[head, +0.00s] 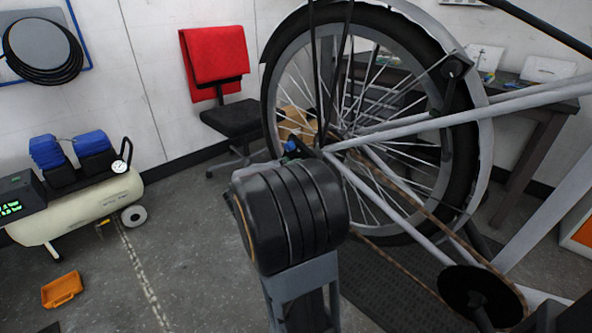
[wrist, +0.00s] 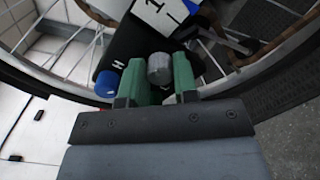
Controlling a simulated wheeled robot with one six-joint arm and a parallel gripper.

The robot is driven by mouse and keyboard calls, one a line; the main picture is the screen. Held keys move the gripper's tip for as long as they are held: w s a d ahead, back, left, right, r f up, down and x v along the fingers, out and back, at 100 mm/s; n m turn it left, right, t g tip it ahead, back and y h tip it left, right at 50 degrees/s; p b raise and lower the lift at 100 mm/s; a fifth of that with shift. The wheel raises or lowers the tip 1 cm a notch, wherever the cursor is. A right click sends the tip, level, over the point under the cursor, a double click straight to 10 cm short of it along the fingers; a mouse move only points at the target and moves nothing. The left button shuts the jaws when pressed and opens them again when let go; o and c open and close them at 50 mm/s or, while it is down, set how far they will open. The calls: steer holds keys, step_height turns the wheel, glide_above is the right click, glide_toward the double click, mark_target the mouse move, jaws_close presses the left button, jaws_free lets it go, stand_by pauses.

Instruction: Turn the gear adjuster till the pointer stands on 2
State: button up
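In the wrist view, my gripper (wrist: 160,72) has green fingers on both sides of a round grey knob (wrist: 159,69), with no clear gap on either side. The knob sits at a black housing (wrist: 130,45) marked with an H. Beyond it is a white scale plate (wrist: 155,12) with a "1" and a dark line; a bit of blue shows at its right edge. A 2 and the pointer cannot be made out. In the head view, my own arm hides the gripper and most of the adjuster near the wheel hub.
A blue cap (wrist: 106,83) stands just left of the fingers. The spoked bike wheel (head: 270,110), chain (head: 425,215) and frame tubes (head: 440,118) are close around. A compressor (head: 90,205) and an orange tray (head: 62,289) are on the left. A chair (head: 232,118) stands behind.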

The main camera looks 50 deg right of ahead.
steer(key=o, duration=0.4)
steer(key=shift+a, duration=0.1)
steer(key=a, duration=0.4)
steer(key=a+p, duration=0.1)
steer(key=a, duration=0.4)
steer(key=w+a+p, duration=0.1)
steer(key=a, duration=0.3)
steer(key=shift+a, duration=0.3)
